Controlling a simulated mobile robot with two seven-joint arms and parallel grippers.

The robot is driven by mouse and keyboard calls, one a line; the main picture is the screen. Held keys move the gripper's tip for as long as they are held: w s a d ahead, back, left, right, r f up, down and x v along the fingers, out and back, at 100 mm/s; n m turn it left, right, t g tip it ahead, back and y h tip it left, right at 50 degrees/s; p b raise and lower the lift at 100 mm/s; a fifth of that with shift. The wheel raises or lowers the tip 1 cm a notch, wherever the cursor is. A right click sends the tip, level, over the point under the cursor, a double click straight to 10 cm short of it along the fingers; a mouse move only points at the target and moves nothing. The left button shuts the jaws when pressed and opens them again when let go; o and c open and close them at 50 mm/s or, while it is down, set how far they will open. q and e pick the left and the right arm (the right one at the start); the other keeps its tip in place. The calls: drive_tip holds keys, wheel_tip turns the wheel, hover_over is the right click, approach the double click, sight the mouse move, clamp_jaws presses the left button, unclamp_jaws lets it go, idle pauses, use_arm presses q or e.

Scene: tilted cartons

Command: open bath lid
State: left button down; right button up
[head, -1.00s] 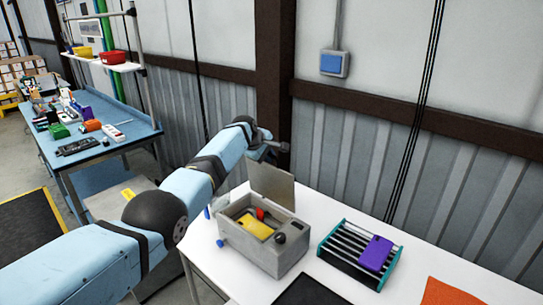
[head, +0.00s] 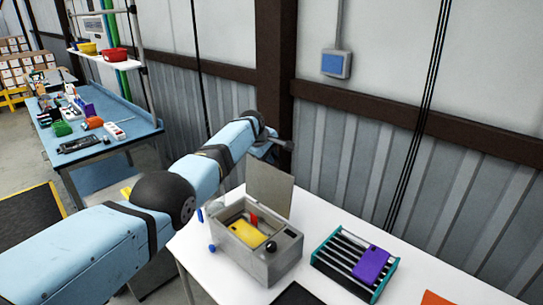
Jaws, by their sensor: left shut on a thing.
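The bath is a grey box (head: 270,268) on the white table, with blue knobs on its left side. Its flat grey lid (head: 270,188) stands up steeply at the back edge, so the bath is open. A yellow block (head: 247,233) and a small red piece (head: 254,218) show inside. My left arm reaches in from the left and behind the bath. My left gripper (head: 283,146) is by the top of the lid, shut on it; the fingertips are mostly hidden. My right gripper is out of view.
A teal-ended rack (head: 328,265) with a purple block (head: 371,264) stands right of the bath. A black mat and an orange sheet (head: 437,298) lie at the front edge. The wall is close behind the white table (head: 335,222).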

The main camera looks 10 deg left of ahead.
use_arm(q)
drive_tip(key=shift+s+f, duration=0.1)
drive_tip(key=shift+f, duration=0.05)
drive_tip(key=c, duration=1.2)
unclamp_jaws()
drive_tip(key=shift+r, duration=0.2)
drive_tip(key=shift+p+v, duration=0.3)
drive_tip(key=shift+v, duration=0.6)
use_arm(e)
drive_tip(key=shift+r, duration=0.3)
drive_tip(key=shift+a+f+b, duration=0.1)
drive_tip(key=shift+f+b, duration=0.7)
drive_tip(key=shift+b, duration=0.05)
use_arm(q)
drive_tip(key=v, duration=1.1)
drive_tip(key=shift+r, duration=0.25)
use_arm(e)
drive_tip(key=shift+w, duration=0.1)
use_arm(q)
drive_tip(key=shift+s+a, duration=0.15)
